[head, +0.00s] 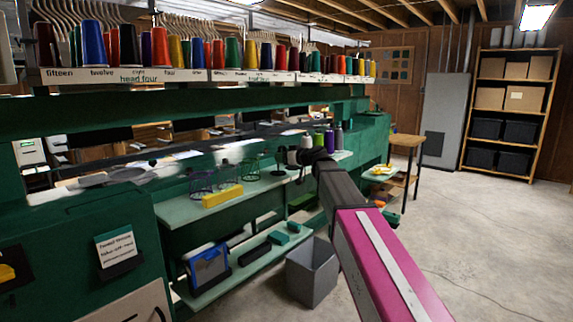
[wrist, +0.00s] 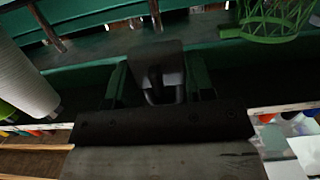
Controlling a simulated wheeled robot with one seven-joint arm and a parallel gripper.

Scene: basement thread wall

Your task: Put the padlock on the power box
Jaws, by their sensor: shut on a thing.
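My gripper (wrist: 156,84) shows in the wrist view with its two dark fingers on either side of a grey padlock (wrist: 160,62). It is shut on the padlock, whose U-shaped shackle hangs toward the camera. In the head view, the end of my arm reaches over the green work shelf near the thread cones, and the padlock cannot be made out there. A tall grey metal cabinet (head: 446,108) on the back wall, with pipes above it, looks like the power box. My gripper is well apart from it.
Thread cones (head: 328,140) and wire baskets (head: 249,167) stand on the green shelf close to my gripper. A yellow block (head: 222,196) lies there too. A grey bin (head: 312,272) is on the floor. A small wooden table (head: 407,141) stands beyond. The concrete floor at right is open.

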